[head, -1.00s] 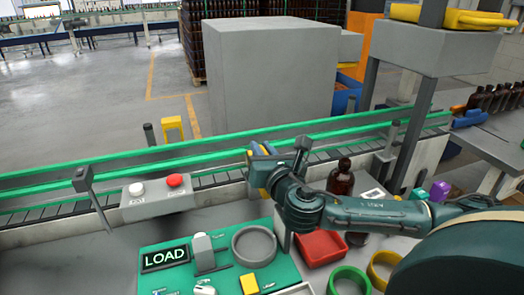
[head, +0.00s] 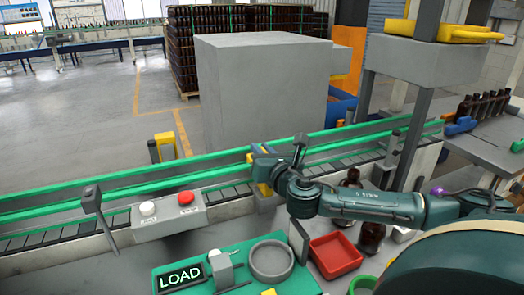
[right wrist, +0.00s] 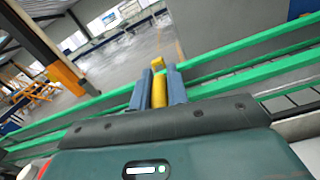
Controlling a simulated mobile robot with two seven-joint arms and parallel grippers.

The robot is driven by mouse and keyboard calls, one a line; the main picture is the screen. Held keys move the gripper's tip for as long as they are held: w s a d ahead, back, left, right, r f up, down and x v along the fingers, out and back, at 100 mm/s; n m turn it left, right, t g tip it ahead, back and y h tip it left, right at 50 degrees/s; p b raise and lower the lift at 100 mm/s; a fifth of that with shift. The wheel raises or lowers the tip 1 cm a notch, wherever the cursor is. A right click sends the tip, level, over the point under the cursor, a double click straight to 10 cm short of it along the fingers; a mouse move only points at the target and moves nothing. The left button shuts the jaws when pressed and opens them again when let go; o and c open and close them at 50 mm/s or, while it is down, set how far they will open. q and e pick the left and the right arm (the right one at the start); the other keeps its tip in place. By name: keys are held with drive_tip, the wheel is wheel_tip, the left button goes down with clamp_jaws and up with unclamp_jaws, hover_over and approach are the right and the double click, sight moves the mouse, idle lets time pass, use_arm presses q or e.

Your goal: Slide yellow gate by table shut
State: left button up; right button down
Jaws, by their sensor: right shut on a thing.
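My right gripper (head: 262,168) is at the conveyor (head: 226,190), beside its green rail. In the right wrist view its two blue fingers (right wrist: 159,92) are shut on a yellow upright piece, which I take to be the gate's handle (right wrist: 159,91). In the head view yellow parts show at the fingers, but my gripper and wrist hide most of the gate. How far the gate is across the belt cannot be told. My left gripper is out of view.
A console with a white and a red button (head: 186,198) stands left of the gripper. A green LOAD mat (head: 197,262), a grey ring (head: 271,260), a red bin (head: 335,256) and brown bottles (head: 372,237) are on the near table. A large grey box (head: 262,90) stands behind the conveyor.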

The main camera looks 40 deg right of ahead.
drive_tip(key=c, duration=1.4)
unclamp_jaws()
drive_tip(key=shift+w+a, duration=0.1)
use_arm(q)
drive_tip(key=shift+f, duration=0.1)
